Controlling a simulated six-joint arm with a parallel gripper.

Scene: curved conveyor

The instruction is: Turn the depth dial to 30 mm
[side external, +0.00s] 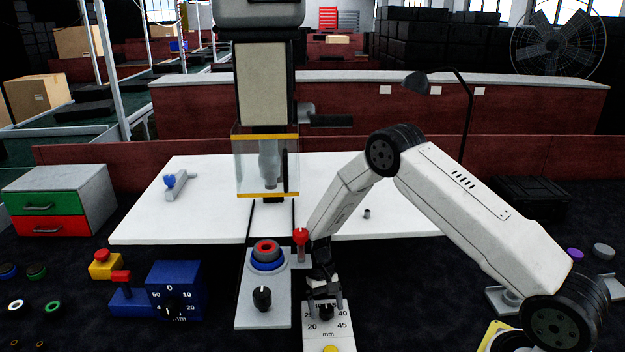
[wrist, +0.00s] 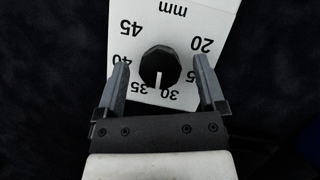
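The depth dial (wrist: 160,66) is a black faceted knob on a white plate (wrist: 205,15) printed with mm numbers. In the wrist view its white pointer line faces down the picture, between the 30 and 35 marks. My gripper (wrist: 161,72) is open, one finger on each side of the knob, with a visible gap on both sides. In the side external view my gripper (side external: 325,292) points down over the dial (side external: 325,312), and the fingers hide part of the scale there. The 25 mark is partly covered by the right finger in the wrist view.
Left of the dial plate stands a grey panel (side external: 262,318) with a black knob and a red-and-blue button. A red-topped lever (side external: 300,240) rises close beside my wrist. A blue dial box (side external: 175,290) is farther left. A white table (side external: 400,200) lies behind.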

